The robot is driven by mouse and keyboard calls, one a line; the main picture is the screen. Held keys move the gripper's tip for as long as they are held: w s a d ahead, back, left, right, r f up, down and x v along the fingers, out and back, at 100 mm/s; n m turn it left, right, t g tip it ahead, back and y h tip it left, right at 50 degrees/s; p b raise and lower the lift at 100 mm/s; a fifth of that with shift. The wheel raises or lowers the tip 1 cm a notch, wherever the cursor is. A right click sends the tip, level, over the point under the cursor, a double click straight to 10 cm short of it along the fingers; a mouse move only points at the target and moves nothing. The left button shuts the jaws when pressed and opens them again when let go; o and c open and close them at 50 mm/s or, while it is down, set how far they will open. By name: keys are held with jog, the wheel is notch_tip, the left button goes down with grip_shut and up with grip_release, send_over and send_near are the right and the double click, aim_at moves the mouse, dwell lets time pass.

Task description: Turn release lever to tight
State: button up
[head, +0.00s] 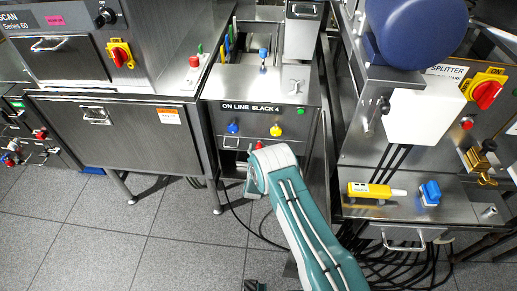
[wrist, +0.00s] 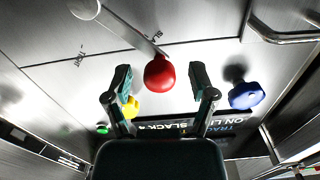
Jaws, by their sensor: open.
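The release lever is a flat metal bar (wrist: 128,33) running from a round pivot at the upper left of the wrist view to a red ball knob (wrist: 159,73). The knob also shows small in the head view (head: 259,145), just above the end of my arm. My gripper (wrist: 161,78) is open, with one finger on each side of the red knob and a visible gap to each. Small printed labels (wrist: 80,54) stand on the panel near the bar, too small and turned to read surely. In the head view my gripper is mostly hidden by my arm.
A blue knob (wrist: 245,95) is to the right of the gripper and a yellow knob (wrist: 131,107) is close by the left finger. A metal handle (wrist: 282,35) is at the upper right. A dark sign (head: 264,108) is above the knobs in the head view.

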grip_shut()
